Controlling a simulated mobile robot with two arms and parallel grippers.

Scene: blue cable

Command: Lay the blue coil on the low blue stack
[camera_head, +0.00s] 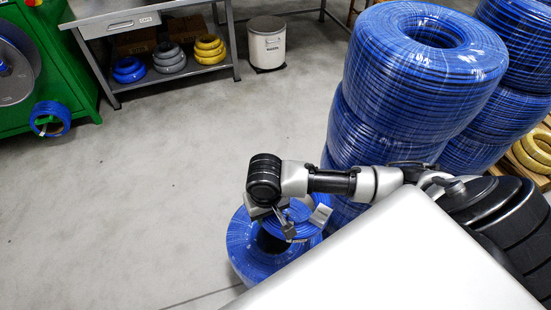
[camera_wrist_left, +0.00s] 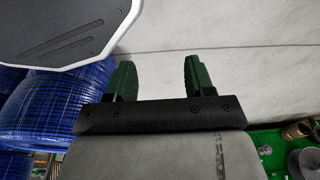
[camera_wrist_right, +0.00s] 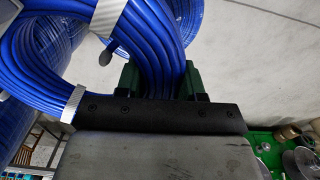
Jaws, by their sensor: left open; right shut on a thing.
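The blue coil (camera_head: 303,214), a small ring of blue cable with pale tie bands, is in my right gripper (camera_head: 278,216). In the right wrist view the coil (camera_wrist_right: 150,38) passes between the green fingers of my right gripper (camera_wrist_right: 160,82), which are shut on it. The low blue stack (camera_head: 242,248) stands on the floor below, and the coil overlaps its top in the head view. I cannot tell whether they touch. My body hides the stack's lower right side. My left gripper (camera_wrist_left: 159,80) is open and empty in the left wrist view and is outside the head view.
A tall blue stack (camera_head: 395,90) stands close beside my right arm, with more blue stacks behind it. A steel table (camera_head: 165,12) with small coils underneath, a white bin (camera_head: 266,43) and a green machine (camera_head: 75,70) stand at the back. The floor at left is clear.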

